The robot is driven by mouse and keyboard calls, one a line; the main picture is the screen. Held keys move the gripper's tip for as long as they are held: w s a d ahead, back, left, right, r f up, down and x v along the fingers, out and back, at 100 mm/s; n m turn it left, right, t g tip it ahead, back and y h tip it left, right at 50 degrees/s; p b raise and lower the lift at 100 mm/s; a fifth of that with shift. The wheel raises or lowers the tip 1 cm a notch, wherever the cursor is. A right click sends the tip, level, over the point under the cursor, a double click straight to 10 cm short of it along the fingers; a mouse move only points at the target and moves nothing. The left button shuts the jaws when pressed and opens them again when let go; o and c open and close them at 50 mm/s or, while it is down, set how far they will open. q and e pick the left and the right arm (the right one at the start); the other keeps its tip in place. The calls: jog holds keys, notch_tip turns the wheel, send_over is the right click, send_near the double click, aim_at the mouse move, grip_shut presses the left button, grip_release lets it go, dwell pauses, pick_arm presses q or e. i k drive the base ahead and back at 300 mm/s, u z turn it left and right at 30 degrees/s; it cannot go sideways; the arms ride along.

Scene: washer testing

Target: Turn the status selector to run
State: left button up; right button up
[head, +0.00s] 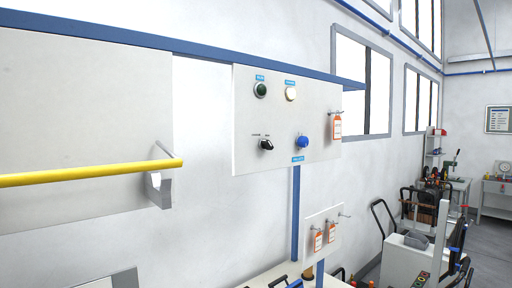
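A white control panel (275,112) hangs from the blue rail in the middle of the head view. On its lower left is a black selector knob (266,145) with two small labels above it, too small to read for certain. Its pointer looks tilted, but I cannot tell which label it is on. To its right is a blue knob (302,142) with a blue label below. Which knob is the status selector cannot be read from the labels. Neither of my grippers shows in this view.
Above the knobs are a green button (260,89) and a white button (291,93). Orange-white tags (337,126) hang at the panel's right edge. A yellow bar (90,174) sticks out at left. A small tag board (325,228) is below. Carts and benches stand at right.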

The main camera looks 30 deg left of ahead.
aim_at(265, 144)
jog(key=u, duration=1.4)
jog(key=i, duration=0.05)
jog(key=z, duration=0.35)
